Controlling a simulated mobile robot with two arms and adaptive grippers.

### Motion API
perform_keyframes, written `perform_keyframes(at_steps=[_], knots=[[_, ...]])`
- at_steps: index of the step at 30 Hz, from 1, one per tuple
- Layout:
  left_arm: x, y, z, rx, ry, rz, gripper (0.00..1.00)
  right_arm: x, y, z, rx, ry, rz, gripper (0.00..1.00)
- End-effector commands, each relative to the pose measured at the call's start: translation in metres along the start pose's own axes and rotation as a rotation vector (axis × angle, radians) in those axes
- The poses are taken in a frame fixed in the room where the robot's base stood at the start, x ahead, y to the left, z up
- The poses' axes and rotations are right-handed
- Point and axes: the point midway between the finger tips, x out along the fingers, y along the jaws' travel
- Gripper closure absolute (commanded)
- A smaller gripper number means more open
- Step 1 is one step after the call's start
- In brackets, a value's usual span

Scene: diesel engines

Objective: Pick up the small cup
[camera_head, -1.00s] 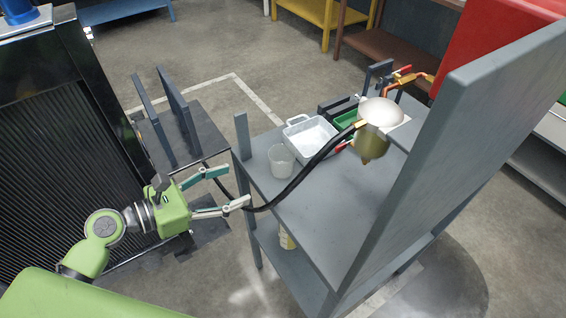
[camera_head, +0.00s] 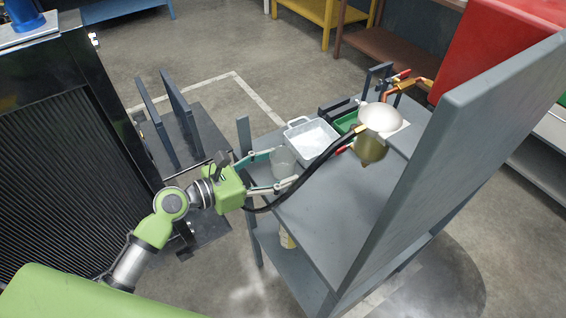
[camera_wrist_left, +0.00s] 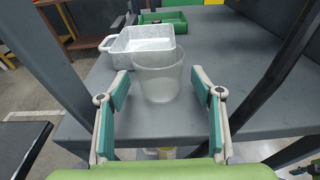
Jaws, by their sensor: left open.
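The small cup (camera_head: 283,161) is clear and stands upright on the grey table's top shelf. It also shows in the left wrist view (camera_wrist_left: 159,80), in the middle between the fingers. My left gripper (camera_head: 277,170) is open, with one finger to each side of the cup. In the left wrist view the fingertips (camera_wrist_left: 160,88) are apart from the cup's walls, with a gap on both sides. My right gripper is not in view.
A white tray (camera_head: 298,128) stands just behind the cup, with a green tray (camera_head: 347,121) beyond it. A black hose (camera_head: 318,163) runs close to the right finger. A tall grey panel (camera_head: 450,150) bounds the table on the right. The front shelf (camera_head: 320,220) is clear.

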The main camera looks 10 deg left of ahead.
Motion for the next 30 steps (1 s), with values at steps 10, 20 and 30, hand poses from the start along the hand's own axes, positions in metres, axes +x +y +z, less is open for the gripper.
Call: perform_keyframes(at_steps=[10, 20, 30], knots=[[0.021, 0.0, -0.001, -0.001, 0.001, 0.0, 0.4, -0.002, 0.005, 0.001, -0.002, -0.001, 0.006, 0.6], [0.021, 0.0, 0.0, 0.0, 0.001, 0.0, 0.76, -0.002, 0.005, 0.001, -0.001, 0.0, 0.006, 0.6], [0.018, 0.0, 0.015, 0.004, -0.002, 0.0, 0.76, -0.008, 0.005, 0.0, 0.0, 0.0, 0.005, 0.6]])
